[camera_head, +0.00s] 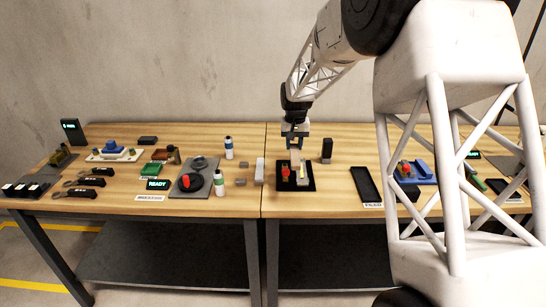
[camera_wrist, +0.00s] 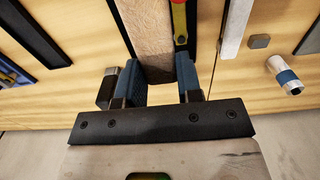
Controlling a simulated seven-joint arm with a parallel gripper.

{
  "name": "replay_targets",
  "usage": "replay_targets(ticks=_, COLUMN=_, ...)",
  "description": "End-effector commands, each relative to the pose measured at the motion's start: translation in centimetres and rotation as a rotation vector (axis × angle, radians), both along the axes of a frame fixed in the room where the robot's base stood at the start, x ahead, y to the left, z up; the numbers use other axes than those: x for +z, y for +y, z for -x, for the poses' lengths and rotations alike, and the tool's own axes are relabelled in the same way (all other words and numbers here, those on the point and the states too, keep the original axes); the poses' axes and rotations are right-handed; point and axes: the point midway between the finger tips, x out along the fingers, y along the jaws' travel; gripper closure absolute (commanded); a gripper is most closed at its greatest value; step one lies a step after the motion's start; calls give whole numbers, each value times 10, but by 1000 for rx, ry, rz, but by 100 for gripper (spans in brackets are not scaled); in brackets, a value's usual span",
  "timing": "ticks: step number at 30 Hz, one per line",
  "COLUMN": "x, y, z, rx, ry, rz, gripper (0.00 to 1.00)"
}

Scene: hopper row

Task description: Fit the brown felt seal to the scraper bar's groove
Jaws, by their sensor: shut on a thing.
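My gripper (camera_head: 296,141) points down over the black tray (camera_head: 308,186) near the middle of the tables. In the wrist view my gripper (camera_wrist: 160,72) has its blue pads against both sides of a tan, rough-textured piece (camera_wrist: 157,38). This piece also shows below the fingers in the head view (camera_head: 295,157). Its colour is paler than brown, and I cannot tell for sure whether it is the felt seal or the scraper bar. No groove can be made out.
A dark upright block (camera_head: 327,149) stands right of the tray, and a pale block (camera_head: 260,170) stands left. Farther left are white bottles (camera_head: 229,150) and a grey plate (camera_head: 181,190). An empty black tray (camera_head: 367,187) lies right. My arm hides part of the right table.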

Motion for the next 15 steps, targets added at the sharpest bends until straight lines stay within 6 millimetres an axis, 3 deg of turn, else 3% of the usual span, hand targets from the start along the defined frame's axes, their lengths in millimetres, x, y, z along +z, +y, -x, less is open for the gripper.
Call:
replay_targets(ticks=1, x=8, y=-15, z=-3, rx=-5, ry=-2, rz=0, gripper=92)
replay_targets(ticks=6, x=24, y=-49, z=-10, rx=-3, ry=0, rz=0, gripper=92)
replay_targets(ticks=15, x=35, y=-91, z=-30, rx=-2, ry=2, rz=0, gripper=92)
